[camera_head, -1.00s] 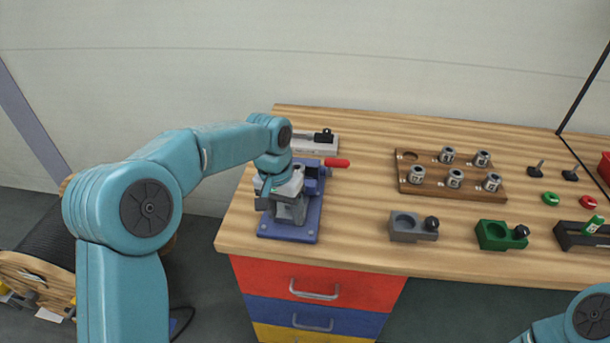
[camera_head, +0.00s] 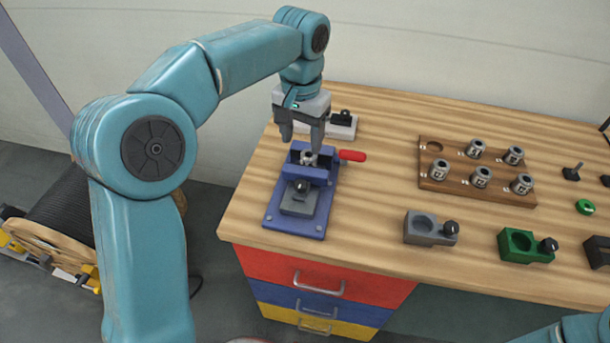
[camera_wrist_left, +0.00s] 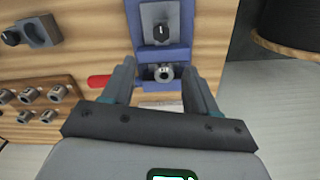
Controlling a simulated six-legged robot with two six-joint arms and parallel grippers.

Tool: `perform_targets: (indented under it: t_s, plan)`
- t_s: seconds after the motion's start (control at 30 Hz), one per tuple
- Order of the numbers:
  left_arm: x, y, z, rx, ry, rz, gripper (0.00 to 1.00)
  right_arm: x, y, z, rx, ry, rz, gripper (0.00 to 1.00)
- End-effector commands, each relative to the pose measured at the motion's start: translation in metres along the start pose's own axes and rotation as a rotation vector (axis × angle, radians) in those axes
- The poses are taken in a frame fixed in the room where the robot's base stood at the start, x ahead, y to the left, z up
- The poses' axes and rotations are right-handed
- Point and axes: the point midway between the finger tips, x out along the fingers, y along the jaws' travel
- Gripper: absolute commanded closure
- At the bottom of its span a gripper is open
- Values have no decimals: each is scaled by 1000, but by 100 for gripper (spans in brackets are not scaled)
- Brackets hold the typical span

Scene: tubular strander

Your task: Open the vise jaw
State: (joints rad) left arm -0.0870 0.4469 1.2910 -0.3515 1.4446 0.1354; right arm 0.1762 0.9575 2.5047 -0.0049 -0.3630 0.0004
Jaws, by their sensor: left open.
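The blue vise (camera_head: 300,190) stands at the left end of the wooden bench, with a red handle (camera_head: 352,155) sticking out to its right. A small metal ring-shaped part (camera_head: 308,158) sits at the vise's back end, and a grey block with a dark knob (camera_head: 301,192) is on its front part. My left gripper (camera_head: 303,150) is open above the back end of the vise. In the left wrist view, the open fingers (camera_wrist_left: 161,85) flank the metal part (camera_wrist_left: 163,73), apart from it. Only a piece of my right arm shows; its gripper is out of view.
A grey holder (camera_head: 420,230) and a green holder (camera_head: 517,246) stand right of the vise. A wooden rack (camera_head: 460,190) with several metal collars lies behind them. A grey fixture (camera_head: 345,130) stands behind the vise. Bare bench lies between vise and rack.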

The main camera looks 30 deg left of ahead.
Motion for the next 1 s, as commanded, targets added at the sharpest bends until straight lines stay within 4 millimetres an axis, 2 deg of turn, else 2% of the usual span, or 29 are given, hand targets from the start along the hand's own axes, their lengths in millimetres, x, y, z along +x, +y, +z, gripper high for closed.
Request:
perform_targets:
  t_s: [0.03,0.3,0.5,0.7,0.97,1.0]
  plan:
    - [14,0,2,0,-5,-1,42,2,1,0,0,0,0,57]
    - [78,1,2,2,-4,-1,42,5,2,0,0,0,0,57]
    - [114,1,-1,4,-2,0,42,4,1,0,0,0,0,57]
    - [130,1,-3,4,0,0,42,4,1,0,0,0,0,57]
    - [132,1,-4,4,1,0,42,4,1,0,0,0,0,57]
    - [132,1,-4,4,1,0,48,4,1,0,0,0,0,57]
